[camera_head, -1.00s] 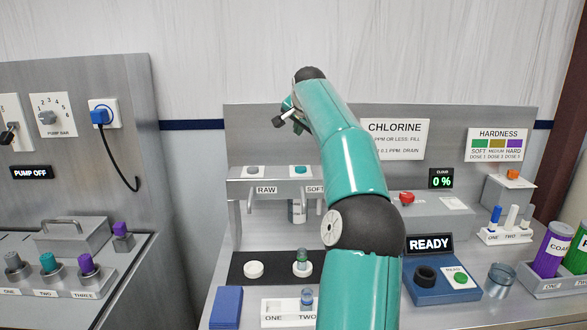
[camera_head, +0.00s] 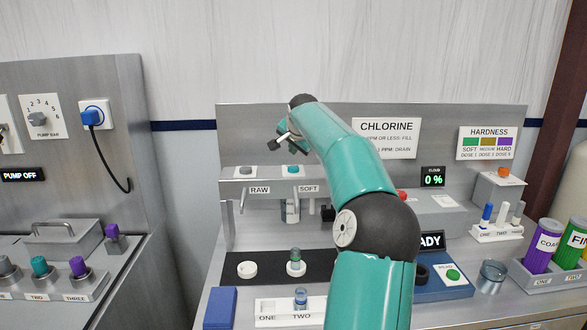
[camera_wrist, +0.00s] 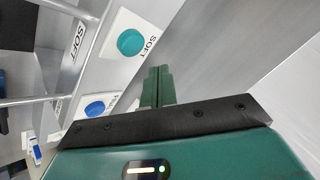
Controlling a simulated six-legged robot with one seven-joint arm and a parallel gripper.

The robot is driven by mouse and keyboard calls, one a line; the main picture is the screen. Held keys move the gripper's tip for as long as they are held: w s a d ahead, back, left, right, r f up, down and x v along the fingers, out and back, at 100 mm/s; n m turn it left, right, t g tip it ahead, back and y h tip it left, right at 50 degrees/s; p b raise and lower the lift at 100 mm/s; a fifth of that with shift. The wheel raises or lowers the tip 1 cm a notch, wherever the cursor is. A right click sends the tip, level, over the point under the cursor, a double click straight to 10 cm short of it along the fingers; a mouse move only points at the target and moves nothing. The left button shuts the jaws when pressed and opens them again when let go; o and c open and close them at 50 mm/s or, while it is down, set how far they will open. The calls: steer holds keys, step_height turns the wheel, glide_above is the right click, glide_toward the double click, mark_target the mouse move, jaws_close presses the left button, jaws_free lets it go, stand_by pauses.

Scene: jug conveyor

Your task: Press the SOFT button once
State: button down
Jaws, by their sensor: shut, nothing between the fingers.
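The SOFT button (camera_head: 293,170) is a round teal cap on a white plate, on top of the grey dispenser ledge above the SOFT label. It also shows large in the wrist view (camera_wrist: 131,42), with SOFT printed beside it. My gripper (camera_head: 283,140) is above the ledge, over the SOFT button and a little to its left in the head view. In the wrist view its closed green fingers (camera_wrist: 158,72) appear beside the button's plate, just below and right of the cap. The fingers hold nothing. Contact with the button is not visible.
The grey RAW button (camera_head: 245,171) sits left of SOFT on the ledge (camera_head: 266,188). Below are a white disc (camera_head: 247,269) and a greenish vial (camera_head: 296,258). A blue button (camera_wrist: 95,108) shows in the wrist view. My arm hides part of the READY unit (camera_head: 445,290).

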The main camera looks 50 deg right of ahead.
mark_target(294, 169)
steer(key=shift+f, duration=1.35)
stand_by(1.0)
steer(key=shift+f, duration=0.35)
steer(key=shift+f, duration=0.5)
stand_by(0.8)
steer(key=shift+r, duration=0.85)
steer(key=shift+r, duration=2.55)
